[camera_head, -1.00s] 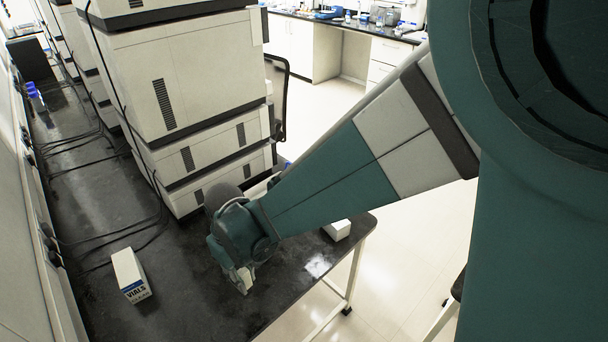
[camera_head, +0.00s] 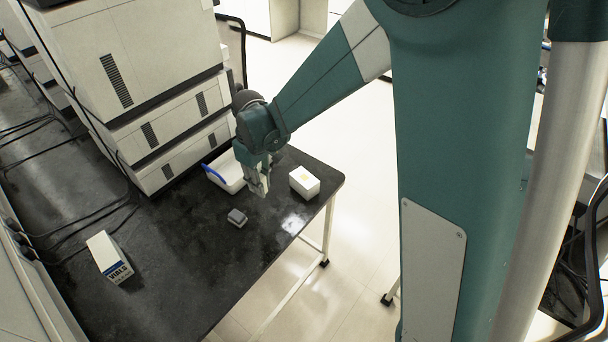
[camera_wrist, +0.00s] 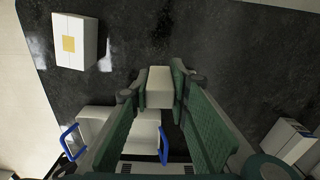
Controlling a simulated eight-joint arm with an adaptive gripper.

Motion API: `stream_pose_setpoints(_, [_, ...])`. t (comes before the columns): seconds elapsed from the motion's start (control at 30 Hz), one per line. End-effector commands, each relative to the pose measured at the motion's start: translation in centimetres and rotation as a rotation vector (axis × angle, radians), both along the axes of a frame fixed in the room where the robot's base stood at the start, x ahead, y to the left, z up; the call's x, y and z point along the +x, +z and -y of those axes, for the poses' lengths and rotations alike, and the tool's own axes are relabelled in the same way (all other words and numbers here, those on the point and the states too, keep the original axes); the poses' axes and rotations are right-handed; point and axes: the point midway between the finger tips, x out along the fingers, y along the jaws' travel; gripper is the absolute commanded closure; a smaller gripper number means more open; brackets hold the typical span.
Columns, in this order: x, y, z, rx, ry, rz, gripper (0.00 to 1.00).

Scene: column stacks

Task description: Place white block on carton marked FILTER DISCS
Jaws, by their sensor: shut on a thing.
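In the wrist view, my gripper (camera_wrist: 160,88) is shut on a small white block (camera_wrist: 159,90), held between the two fingertips. In the head view, my gripper (camera_head: 259,188) is over the black bench, in front of the white tray; the block is hard to make out there. A white carton (camera_head: 304,181) stands near the bench's right corner, to the right of my gripper. It also shows in the wrist view (camera_wrist: 72,50), upper left, with a yellow square on top. I cannot read FILTER DISCS on any carton.
A white tray (camera_head: 223,181) with blue handles stands just behind my gripper. A small grey block (camera_head: 237,217) lies in front of it. A white carton marked VIALS (camera_head: 109,259) is at the left. Stacked instruments (camera_head: 150,90) fill the back. The bench's front middle is clear.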

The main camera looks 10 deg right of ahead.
Motion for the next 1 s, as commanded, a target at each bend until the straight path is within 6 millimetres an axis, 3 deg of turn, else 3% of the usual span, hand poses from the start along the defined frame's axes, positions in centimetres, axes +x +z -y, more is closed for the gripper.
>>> stream_pose_setpoints(0.3, [5.8, 1.6, 6.6, 0.000, -0.018, 0.000, 0.89])
stream_pose_setpoints(0.6, [9.9, 2.6, 12.7, 0.000, -0.029, 0.000, 0.89])
stream_pose_setpoints(0.8, [11.3, 3.0, 15.0, 0.000, -0.032, 0.000, 0.89])
stream_pose_setpoints(1.0, [11.6, 3.0, 15.6, 0.000, -0.031, 0.000, 0.89])
